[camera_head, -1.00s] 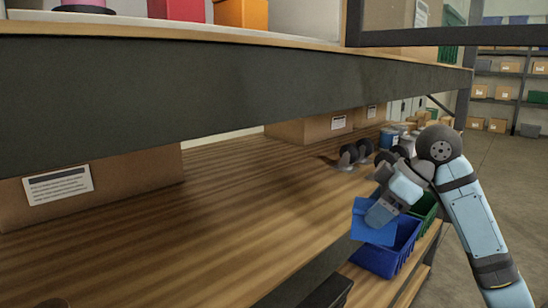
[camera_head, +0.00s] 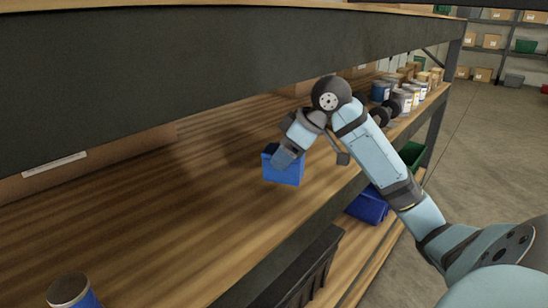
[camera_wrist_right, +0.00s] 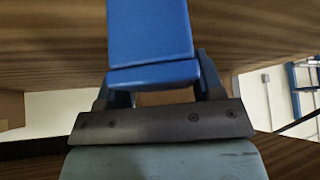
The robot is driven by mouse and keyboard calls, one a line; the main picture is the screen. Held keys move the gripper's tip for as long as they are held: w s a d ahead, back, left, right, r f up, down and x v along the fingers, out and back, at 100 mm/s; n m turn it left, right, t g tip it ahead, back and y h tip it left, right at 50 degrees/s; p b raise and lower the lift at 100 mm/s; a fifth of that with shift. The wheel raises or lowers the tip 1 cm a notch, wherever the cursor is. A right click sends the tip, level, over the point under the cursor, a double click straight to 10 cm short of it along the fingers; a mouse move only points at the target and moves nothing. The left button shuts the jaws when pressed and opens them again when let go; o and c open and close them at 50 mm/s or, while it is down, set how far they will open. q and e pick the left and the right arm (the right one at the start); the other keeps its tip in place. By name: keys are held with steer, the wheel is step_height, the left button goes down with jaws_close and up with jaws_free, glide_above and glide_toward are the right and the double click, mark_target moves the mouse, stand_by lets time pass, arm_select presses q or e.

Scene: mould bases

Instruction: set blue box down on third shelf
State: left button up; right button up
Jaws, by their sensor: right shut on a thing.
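The blue box (camera_head: 283,172) is in my right gripper (camera_head: 286,157) over the wooden shelf board (camera_head: 190,225). In the right wrist view the blue box (camera_wrist_right: 150,35) sits between the two fingers of the right gripper (camera_wrist_right: 160,82), which is shut on it. The box looks roughly upright in the head view. I cannot tell whether its underside touches the board. The gripper hides part of its top. My left gripper is not in view.
A dark beam (camera_head: 200,65) runs above the shelf. Cardboard boxes (camera_head: 85,165) stand at the back left, a blue can (camera_head: 72,290) at the near left. Blue (camera_head: 368,205) and green (camera_head: 411,155) bins sit lower. The board around the box is clear.

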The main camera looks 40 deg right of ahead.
steer(key=shift+w+a, duration=0.35)
steer(key=shift+w, duration=0.45)
steer(key=shift+w+a+r+p, duration=0.1)
steer(key=shift+w+a+p, duration=0.2)
steer(key=shift+w, duration=0.15)
step_height(320, 180, down, 3)
steer(key=shift+r, duration=0.1)
steer(key=shift+f, duration=0.45)
steer(key=shift+d, duration=0.1)
steer(key=o, duration=1.1)
steer(key=shift+f, duration=0.1)
steer(key=shift+o, duration=0.2)
steer(key=shift+s, duration=0.1)
